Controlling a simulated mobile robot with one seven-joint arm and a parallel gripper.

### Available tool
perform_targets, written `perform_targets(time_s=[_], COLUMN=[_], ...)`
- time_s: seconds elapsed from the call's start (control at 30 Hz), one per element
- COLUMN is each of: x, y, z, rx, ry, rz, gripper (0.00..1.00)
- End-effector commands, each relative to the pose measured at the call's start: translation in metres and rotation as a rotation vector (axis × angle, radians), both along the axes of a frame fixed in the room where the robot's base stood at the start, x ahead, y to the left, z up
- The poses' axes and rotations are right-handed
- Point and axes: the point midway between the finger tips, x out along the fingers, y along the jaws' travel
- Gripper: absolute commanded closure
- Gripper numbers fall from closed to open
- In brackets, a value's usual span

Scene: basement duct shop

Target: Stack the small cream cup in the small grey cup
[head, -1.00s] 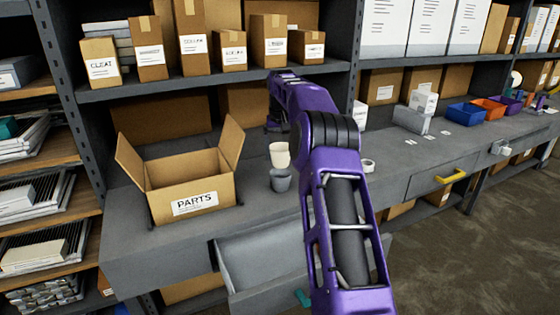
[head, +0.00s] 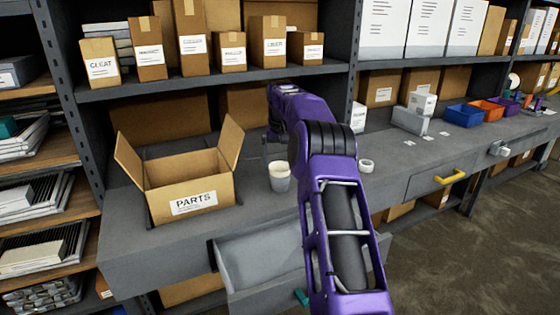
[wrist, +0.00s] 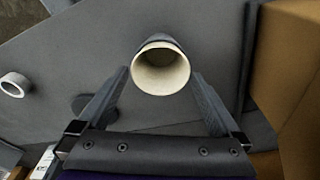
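The small cream cup (head: 279,168) sits inside the small grey cup (head: 281,185) on the grey bench, with its upper part showing above the grey rim. In the wrist view I look into the open mouth of the cream cup (wrist: 161,72), and a grey rim shows just around its far edge. My gripper (wrist: 160,92) is open, with one finger on each side of the cups and a visible gap to each. In the head view my arm hides most of the gripper.
An open cardboard PARTS box (head: 190,185) stands left of the cups. A roll of white tape (head: 366,166) lies to the right. A pulled-out drawer (head: 262,262) juts out below the bench front. A shelf (head: 215,82) with boxes hangs above.

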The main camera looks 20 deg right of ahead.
Motion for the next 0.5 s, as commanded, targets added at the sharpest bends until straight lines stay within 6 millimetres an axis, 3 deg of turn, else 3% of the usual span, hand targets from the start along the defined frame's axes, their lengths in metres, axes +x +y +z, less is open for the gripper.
perform_targets(time_s=[0.27,0.37,0.5], x=[0.000,0.000,-0.003], y=[0.000,0.000,0.002], z=[0.004,0.015,0.044], rx=[0.000,0.000,-0.001], ry=[-0.001,-0.002,-0.004], rz=[0.000,0.000,0.000], gripper=[0.00,0.00,0.00])
